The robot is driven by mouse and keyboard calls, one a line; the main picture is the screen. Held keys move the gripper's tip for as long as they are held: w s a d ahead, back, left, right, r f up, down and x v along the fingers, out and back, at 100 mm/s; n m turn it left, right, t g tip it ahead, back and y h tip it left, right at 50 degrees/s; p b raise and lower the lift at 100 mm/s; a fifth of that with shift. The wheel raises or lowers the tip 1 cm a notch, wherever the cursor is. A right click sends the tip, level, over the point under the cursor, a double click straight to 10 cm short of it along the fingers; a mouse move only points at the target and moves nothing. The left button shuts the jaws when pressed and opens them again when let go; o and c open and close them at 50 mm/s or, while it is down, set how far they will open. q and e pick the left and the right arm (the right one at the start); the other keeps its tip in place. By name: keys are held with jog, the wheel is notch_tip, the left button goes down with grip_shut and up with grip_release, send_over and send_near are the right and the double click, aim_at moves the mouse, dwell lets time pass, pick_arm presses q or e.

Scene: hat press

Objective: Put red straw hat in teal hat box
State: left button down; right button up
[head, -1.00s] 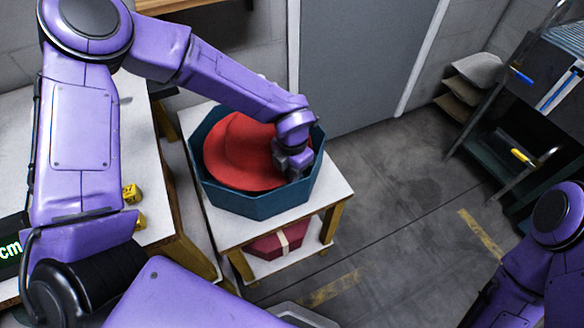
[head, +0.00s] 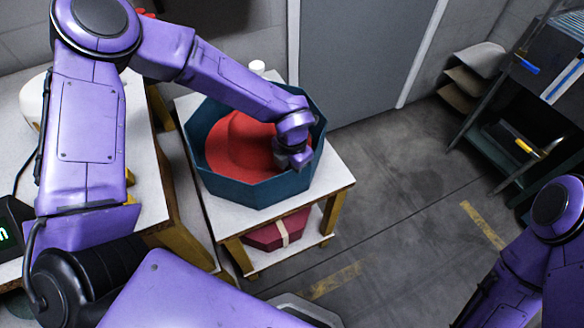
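The red straw hat (head: 240,148) lies inside the teal hat box (head: 245,193), an open octagonal box on a small white-topped table. The hat sits below the box rim, with its crown up and its brim close to the walls. My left gripper (head: 298,165) reaches over the back right of the box and is down at the right part of the hat's brim. Its fingers are hidden behind the wrist and against the hat, so I cannot see whether they grip it. My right arm shows at the lower right; its gripper is out of view.
A dark red box with a pale ribbon (head: 278,232) is on the table's lower shelf. A white bottle (head: 257,67) stands behind the teal box. A white workbench (head: 145,170) is at left, a dark rack (head: 515,120) at right. The floor between is clear.

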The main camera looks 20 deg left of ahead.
pick_arm(q)
jog(key=shift+s+f, duration=0.25)
jog(key=shift+f, duration=0.1)
jog(key=shift+s+f, duration=0.2)
jog(key=shift+f, duration=0.05)
jog(key=c, duration=1.1)
grip_release()
jog(key=shift+f, duration=0.1)
notch_tip(320, 180, up, 12)
jog(key=p, duration=0.1)
jog(key=shift+w, duration=0.3)
